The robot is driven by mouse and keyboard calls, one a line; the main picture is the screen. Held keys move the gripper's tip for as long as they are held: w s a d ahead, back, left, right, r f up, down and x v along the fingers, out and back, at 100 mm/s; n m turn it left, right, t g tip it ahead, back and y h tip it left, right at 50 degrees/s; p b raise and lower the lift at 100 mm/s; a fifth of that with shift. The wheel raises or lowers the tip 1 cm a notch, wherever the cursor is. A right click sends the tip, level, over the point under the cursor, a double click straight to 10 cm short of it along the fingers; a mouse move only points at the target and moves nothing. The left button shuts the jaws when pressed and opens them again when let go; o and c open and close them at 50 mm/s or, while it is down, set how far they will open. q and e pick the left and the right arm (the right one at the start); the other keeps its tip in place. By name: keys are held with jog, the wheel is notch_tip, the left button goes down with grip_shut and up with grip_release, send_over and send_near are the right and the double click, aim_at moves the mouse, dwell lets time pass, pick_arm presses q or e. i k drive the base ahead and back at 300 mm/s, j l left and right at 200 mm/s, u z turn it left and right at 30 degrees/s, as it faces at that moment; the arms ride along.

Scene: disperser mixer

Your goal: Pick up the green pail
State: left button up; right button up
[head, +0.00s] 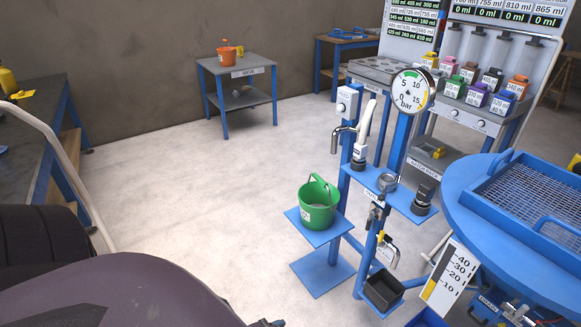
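The green pail (317,214) stands upright on a small blue square shelf (303,234) of the blue stand, near the middle of the head view. Its handle is raised above the rim, and its side carries a white label. The inside looks mostly empty, with something greyish low down that I cannot make out. Neither of my grippers shows in this view, and nothing is touching the pail.
A bent metal spout (338,140) and a pressure gauge (411,91) stand above and right of the pail. A round blue table (462,205) with a mesh tray is at right. Floor (205,200) left of the stand is clear.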

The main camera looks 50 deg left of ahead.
aim_at(318, 199)
jog(key=u, duration=1.2)
